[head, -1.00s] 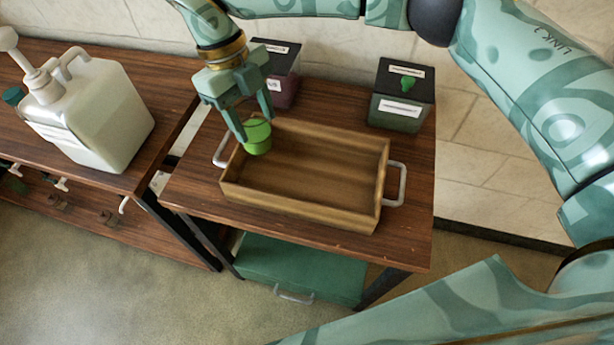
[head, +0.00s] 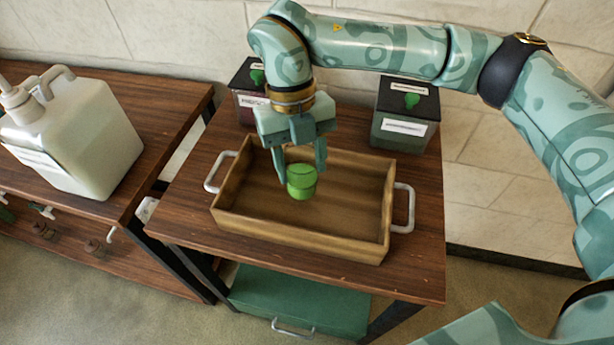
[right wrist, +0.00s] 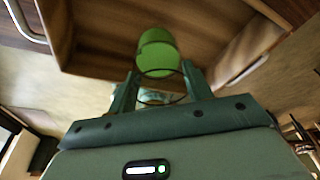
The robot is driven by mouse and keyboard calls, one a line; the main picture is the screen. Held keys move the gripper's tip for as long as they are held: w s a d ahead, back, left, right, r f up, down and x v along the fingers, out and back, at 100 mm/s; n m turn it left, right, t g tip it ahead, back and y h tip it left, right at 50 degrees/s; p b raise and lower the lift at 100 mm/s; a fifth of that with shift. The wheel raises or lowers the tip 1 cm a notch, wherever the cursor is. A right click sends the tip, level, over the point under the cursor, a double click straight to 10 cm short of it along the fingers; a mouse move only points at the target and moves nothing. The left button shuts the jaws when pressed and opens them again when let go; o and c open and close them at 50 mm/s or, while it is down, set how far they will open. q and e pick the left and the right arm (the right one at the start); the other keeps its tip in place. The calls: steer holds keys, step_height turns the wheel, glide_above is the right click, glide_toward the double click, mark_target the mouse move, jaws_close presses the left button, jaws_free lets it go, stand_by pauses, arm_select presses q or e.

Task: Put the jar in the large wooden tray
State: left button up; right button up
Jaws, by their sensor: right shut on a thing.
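The green jar (head: 301,183) is upright between the fingers of my right gripper (head: 302,170), which is shut on it. In the head view the jar shows against the inside of the large wooden tray (head: 300,242), left of its middle. I cannot tell whether its base touches the tray floor. The right wrist view shows the green jar (right wrist: 157,55) at the fingertips (right wrist: 160,82), with the wooden tray (right wrist: 100,66) behind it. The tray is otherwise empty. My left gripper is not in view.
The tray has a metal handle at each end and stands on a wooden table (head: 190,215). Two dark-lidded boxes, one at the back right (head: 404,115) and one at the back left (head: 248,95), stand behind it. A white pump canister (head: 75,140) stands on the left table.

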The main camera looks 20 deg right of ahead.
mark_target(309, 178)
steer(key=shift+d+f, duration=0.45)
steer(key=shift+f, duration=0.05)
steer(key=f+b, duration=0.1)
steer(key=f, duration=0.1)
steer(key=f+b, duration=0.1)
steer(key=shift+s+d+f, duration=0.1)
steer(key=shift+d+f, duration=0.1)
steer(key=shift+f, duration=0.2)
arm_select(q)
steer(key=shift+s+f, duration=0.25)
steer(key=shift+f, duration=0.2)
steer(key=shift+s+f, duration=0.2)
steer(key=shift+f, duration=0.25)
arm_select(e)
steer(key=shift+r, duration=0.2)
steer(key=o, duration=1.3)
steer(key=shift+f, duration=0.1)
arm_select(q)
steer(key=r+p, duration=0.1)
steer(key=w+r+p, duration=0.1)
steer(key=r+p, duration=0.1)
steer(key=p, duration=0.1)
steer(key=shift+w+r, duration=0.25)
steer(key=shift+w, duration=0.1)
arm_select(e)
steer(key=v, duration=1.2)
